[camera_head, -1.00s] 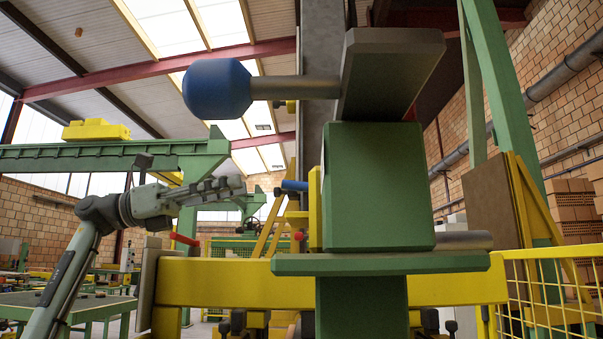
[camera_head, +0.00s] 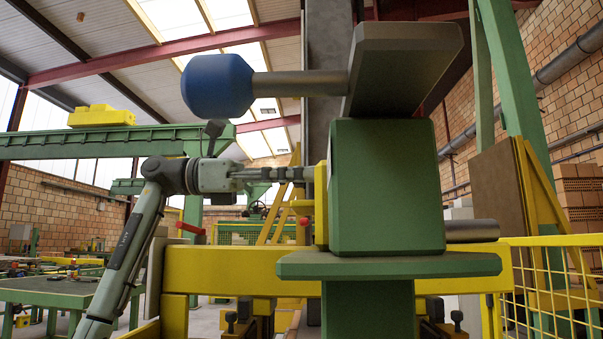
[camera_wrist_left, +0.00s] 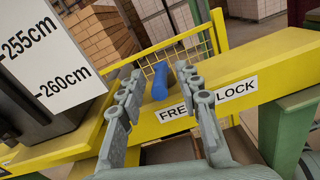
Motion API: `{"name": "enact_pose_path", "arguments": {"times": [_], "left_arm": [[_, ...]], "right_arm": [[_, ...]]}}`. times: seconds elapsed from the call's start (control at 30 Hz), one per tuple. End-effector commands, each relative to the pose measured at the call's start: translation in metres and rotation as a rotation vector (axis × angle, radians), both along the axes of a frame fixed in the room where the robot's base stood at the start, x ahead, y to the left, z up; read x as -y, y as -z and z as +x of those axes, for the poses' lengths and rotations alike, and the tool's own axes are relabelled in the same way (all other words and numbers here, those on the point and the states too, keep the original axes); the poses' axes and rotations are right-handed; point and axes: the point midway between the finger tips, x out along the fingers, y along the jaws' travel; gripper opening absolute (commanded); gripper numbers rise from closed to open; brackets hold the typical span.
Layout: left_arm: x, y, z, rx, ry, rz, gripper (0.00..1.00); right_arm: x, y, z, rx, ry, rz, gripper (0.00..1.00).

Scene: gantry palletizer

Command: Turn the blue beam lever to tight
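A blue lever handle (camera_wrist_left: 160,82) stands on the yellow beam (camera_wrist_left: 240,72) in the left wrist view, beside a white label (camera_wrist_left: 207,98) reading "FREE" and "LOCK". My left gripper (camera_wrist_left: 160,72) is open, with the handle seen between its two fingers. I cannot tell whether either finger touches it. In the head view the left gripper (camera_head: 306,178) reaches right toward the yellow block beside the green post, and hides the small blue handle. A large blue knob (camera_head: 218,86) on a grey rod is close to the head camera. My right gripper is not in view.
The green post (camera_head: 384,190) and grey plate (camera_head: 405,70) block much of the head view. A red-tipped handle (camera_head: 190,228) is below my left wrist. A white scale plate (camera_wrist_left: 48,52) stands left in the wrist view, and yellow mesh fencing (camera_wrist_left: 175,55) lies behind.

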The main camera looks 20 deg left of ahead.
Motion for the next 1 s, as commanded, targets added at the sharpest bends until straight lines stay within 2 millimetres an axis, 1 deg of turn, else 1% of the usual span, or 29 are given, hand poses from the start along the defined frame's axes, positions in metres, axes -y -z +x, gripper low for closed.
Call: {"name": "enact_pose_path", "arguments": {"times": [0.1,0.3,0.5,0.57,0.6,1.0], "left_arm": [[0.0039,0.0002,0.0009,-0.001,0.001,0.0,0.34],[0.0038,0.0003,0.0009,-0.001,0.0,0.0,0.34],[0.0035,0.0003,0.001,-0.001,0.0,-0.001,0.09],[0.0035,0.0002,0.0009,-0.001,0.0,-0.001,0.02],[0.0034,0.0003,0.0009,-0.001,0.0,-0.001,0.0],[0.0031,0.0004,0.0007,-0.001,-0.003,-0.001,0.0]], "right_arm": [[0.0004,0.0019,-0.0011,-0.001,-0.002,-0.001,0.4],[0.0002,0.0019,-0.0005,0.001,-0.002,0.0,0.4],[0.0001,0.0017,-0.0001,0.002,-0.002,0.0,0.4],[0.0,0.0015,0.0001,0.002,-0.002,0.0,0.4],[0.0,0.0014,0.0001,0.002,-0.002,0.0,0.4],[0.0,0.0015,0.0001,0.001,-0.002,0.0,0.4]]}}
